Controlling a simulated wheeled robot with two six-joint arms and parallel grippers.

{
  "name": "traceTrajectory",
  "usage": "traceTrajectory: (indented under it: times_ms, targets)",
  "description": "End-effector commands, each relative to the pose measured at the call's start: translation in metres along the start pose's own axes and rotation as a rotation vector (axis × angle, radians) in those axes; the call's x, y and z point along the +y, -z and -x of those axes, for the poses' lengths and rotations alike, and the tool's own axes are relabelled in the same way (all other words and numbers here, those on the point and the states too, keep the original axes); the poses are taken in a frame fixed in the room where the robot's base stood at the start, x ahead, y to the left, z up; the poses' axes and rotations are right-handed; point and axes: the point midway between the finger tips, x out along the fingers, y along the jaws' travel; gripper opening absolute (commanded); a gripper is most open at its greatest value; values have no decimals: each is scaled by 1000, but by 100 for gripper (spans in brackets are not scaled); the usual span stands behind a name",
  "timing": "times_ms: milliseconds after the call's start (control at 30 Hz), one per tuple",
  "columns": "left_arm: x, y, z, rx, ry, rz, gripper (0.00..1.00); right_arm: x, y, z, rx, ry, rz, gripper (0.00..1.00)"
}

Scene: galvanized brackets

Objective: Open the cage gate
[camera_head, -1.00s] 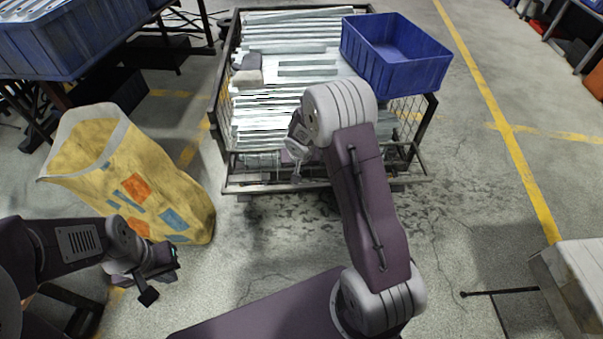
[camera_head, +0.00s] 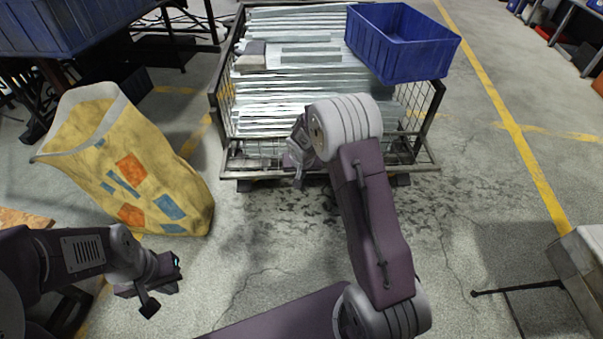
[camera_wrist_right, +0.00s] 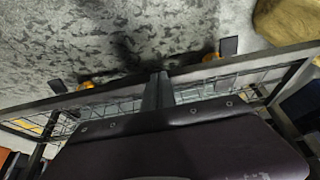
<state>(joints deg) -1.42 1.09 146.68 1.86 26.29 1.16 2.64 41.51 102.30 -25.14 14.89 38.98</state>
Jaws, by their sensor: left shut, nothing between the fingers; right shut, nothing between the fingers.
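The wire cage (camera_head: 226,100) stands ahead, loaded with galvanized brackets (camera_head: 300,92). A low mesh strip and dark bottom bar (camera_head: 400,168) run across its near side. Whether this strip is the gate, and how far it is open, I cannot tell. My right gripper (camera_head: 297,176) is at this near side, partly hidden by its own arm. In the right wrist view, its shut fingers (camera_wrist_right: 158,90) reach the cage's bar (camera_wrist_right: 270,57); contact is unclear. My left gripper (camera_head: 165,293) is shut and empty, low at the left, away from the cage.
A yellow bag (camera_head: 130,165) stands left of the cage. A blue container (camera_head: 70,25) is on a rack at upper left. A pale block (camera_head: 585,270) is at right. Floor right of the cage is clear.

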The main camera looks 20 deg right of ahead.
Motion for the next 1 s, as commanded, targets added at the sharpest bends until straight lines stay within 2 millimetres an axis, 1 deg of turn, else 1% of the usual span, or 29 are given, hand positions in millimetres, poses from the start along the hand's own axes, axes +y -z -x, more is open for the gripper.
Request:
traceTrajectory:
  times_ms: [367,467,567,733,767,800,900,1000]
  targets:
    - [0,0,0,0,0,0,0,0,0,0,0,0,0,0]
    - [0,0,3,0,0,0,0,0,2,3,0,0,0,0]
    - [0,2,16,0,0,0,0,1,8,14,0,0,-1,0]
    - [1,5,51,0,0,0,0,2,26,44,1,1,0,0]
    - [1,5,48,1,0,0,0,2,21,44,0,0,2,0]
    - [1,4,38,1,0,0,0,2,7,44,-1,0,5,0]
    - [0,3,27,-1,0,0,0,2,-17,58,2,2,5,0]
    - [0,2,19,-1,0,0,0,2,-37,71,2,2,4,0]
